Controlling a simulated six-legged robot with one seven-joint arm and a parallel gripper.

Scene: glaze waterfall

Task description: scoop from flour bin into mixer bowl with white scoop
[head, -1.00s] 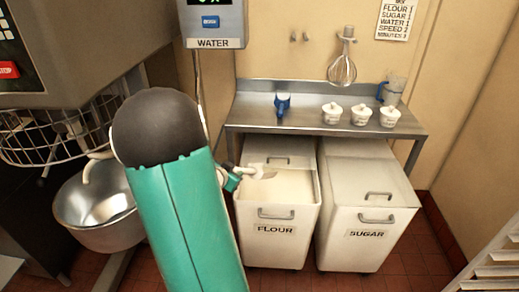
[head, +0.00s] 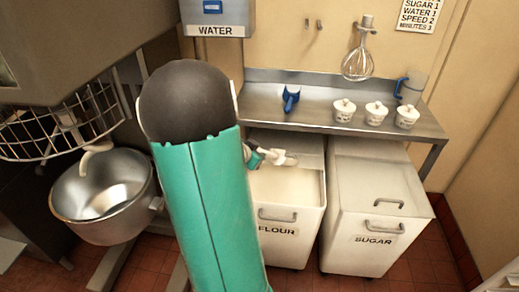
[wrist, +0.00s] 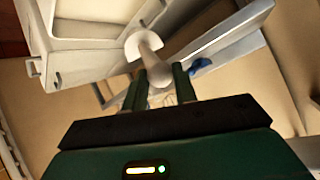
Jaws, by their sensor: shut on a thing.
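My gripper (head: 255,155) is shut on the handle of the white scoop (head: 283,158), over the back part of the open flour bin (head: 292,215). In the wrist view the scoop (wrist: 146,50) points away between the two fingers of my gripper (wrist: 160,85). I cannot tell whether the scoop holds flour. Pale flour (head: 285,188) shows inside the bin below it. The metal mixer bowl (head: 103,215) stands at the left under the mixer, with the white hook above it. My green arm hides part of the floor between bowl and bin.
The lidded sugar bin (head: 375,180) stands right of the flour bin. Behind is a steel table (head: 320,110) with a blue scoop (head: 291,98), several small white pots and a clear jug (head: 413,87). A wire guard (head: 75,125) is above the bowl. A whisk (head: 358,62) hangs on the wall.

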